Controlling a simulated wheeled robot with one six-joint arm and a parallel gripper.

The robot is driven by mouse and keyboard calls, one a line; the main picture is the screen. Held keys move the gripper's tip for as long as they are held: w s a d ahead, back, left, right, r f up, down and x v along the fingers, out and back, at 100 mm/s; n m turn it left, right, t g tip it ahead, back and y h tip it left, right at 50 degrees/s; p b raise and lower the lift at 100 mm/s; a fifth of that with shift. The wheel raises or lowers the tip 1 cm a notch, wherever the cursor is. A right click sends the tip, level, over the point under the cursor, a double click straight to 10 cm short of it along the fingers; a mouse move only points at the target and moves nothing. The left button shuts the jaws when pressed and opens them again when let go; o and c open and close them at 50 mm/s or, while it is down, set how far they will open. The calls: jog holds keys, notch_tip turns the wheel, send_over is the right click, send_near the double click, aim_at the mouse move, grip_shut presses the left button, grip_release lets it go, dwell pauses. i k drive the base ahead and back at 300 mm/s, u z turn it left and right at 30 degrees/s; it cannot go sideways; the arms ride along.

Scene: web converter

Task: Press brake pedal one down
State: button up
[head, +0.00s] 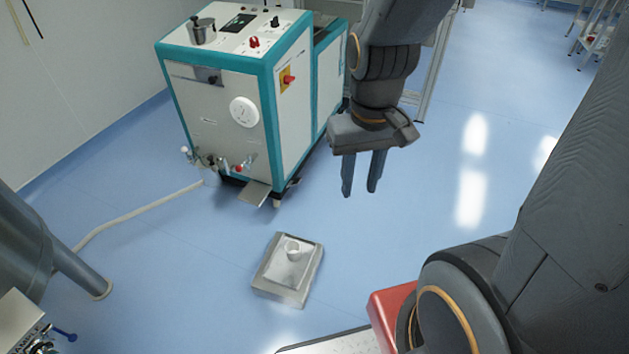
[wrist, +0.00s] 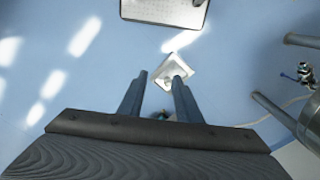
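A teal and white machine (head: 220,110) stands on the blue floor at the upper left of centre in the head view. A small flat metal plate (head: 253,194) sticks out low at its front, like a pedal. A separate low metal box (head: 284,288) with a small ring on top lies on the floor in front; it also shows in the wrist view (wrist: 184,68). No label shows which part is brake pedal one. My gripper (head: 360,190) points down, in the air right of the machine, open and empty. Its fingers (wrist: 160,78) are apart in the wrist view.
A pale hose (head: 140,213) runs along the floor left from the machine. A steel pipe-like structure (head: 50,245) stands at the left edge. A metal frame (head: 432,75) is behind my arm. The floor around the metal box is mostly clear.

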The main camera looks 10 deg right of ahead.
aim_at(297, 180)
jog(key=z, duration=0.55)
jog(key=k, duration=0.65)
jog(key=z, duration=0.95)
jog(key=i, duration=1)
jog(key=u, duration=0.8)
jog(key=i, duration=0.7)
jog(key=u, duration=0.75)
